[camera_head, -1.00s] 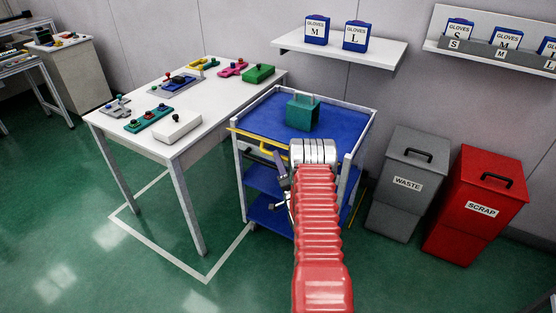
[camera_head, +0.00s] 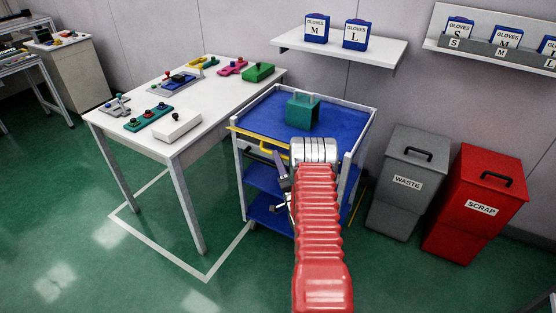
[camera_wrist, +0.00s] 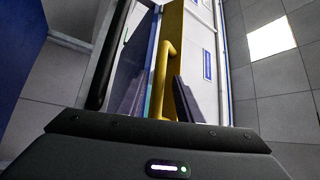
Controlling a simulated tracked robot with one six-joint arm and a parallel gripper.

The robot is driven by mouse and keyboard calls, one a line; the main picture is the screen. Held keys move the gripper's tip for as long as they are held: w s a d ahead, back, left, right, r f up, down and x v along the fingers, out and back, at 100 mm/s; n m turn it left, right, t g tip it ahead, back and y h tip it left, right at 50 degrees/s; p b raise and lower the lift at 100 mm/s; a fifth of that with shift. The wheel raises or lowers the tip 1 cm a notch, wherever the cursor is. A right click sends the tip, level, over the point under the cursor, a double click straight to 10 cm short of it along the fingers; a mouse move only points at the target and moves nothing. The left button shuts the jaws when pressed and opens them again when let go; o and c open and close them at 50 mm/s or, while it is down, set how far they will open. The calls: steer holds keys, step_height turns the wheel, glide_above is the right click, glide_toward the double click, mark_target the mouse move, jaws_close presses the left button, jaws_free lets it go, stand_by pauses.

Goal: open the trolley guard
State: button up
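The blue trolley (camera_head: 262,116) stands right of the white table. Its yellow guard (camera_head: 243,134) runs along the near top edge, with a yellow handle on it, and my arm hides the guard's right part. My gripper (camera_head: 283,187) is in front of this edge, its fingers partly hidden by my arm. In the wrist view my gripper (camera_wrist: 160,97) is open, with a dark finger on each side of the yellow handle (camera_wrist: 161,82). The yellow guard (camera_wrist: 176,30) rises behind it. I cannot tell whether the fingers touch the handle.
A teal box (camera_head: 302,111) sits on the trolley top. The white table (camera_head: 160,78) with several coloured parts is at the left. A grey waste bin (camera_head: 396,205) and a red scrap bin (camera_head: 468,235) stand at the right. Green floor in front is clear.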

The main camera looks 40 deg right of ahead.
steer(key=v, duration=1.2)
steer(key=shift+s, duration=0.35)
steer(key=shift+a+f, duration=0.1)
steer(key=shift+f, duration=0.1)
